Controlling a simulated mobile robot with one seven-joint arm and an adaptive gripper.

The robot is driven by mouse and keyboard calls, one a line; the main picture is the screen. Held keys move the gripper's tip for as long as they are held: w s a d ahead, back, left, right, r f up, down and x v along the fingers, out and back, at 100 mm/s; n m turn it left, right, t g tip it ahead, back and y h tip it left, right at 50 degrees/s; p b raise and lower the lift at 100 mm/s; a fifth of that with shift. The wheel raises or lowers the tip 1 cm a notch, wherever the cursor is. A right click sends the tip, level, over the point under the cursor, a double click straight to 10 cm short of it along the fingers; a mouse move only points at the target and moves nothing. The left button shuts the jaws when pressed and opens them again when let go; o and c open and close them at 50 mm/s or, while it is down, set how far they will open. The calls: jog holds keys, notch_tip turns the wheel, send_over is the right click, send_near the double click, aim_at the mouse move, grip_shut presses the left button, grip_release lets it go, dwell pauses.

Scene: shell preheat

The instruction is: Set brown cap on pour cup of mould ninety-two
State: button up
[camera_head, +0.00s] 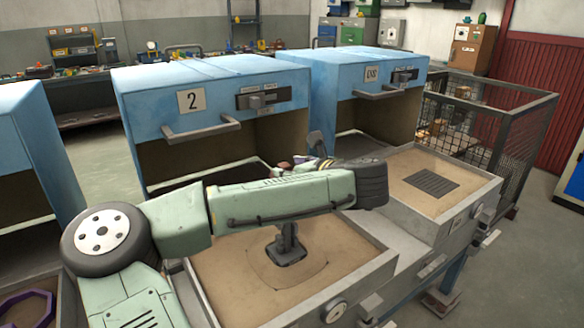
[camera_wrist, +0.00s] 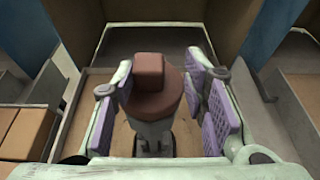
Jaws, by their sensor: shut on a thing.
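The brown cap (camera_wrist: 148,82), a round disc with a block-shaped knob, is between the purple-padded fingers of my gripper (camera_wrist: 165,92) in the wrist view. My gripper is shut on it. A grey piece (camera_wrist: 153,135) is directly below the cap; I cannot tell whether the two touch. In the head view, the cap (camera_head: 285,165) and my gripper (camera_head: 292,163) show only in part behind my arm. A grey piece (camera_head: 287,246) stands in the sand tray (camera_head: 385,262) below my arm, its upper part hidden. I can read no ninety-two on any mould.
A blue oven marked 2 (camera_head: 190,102) stands open behind the tray, with another blue oven (camera_head: 371,73) to its right. A second sand tray (camera_head: 472,205) holds a dark grate (camera_head: 432,182). A wire cage (camera_head: 500,120) stands at the right. Tan blocks (camera_wrist: 24,130) lie left of my gripper.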

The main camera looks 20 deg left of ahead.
jog(key=shift+s+d, duration=0.1)
jog(key=shift+d, duration=0.1)
dwell(0.6)
jog(key=o, duration=1.2)
jog(key=v, duration=1.2)
jog(key=shift+f, duration=0.1)
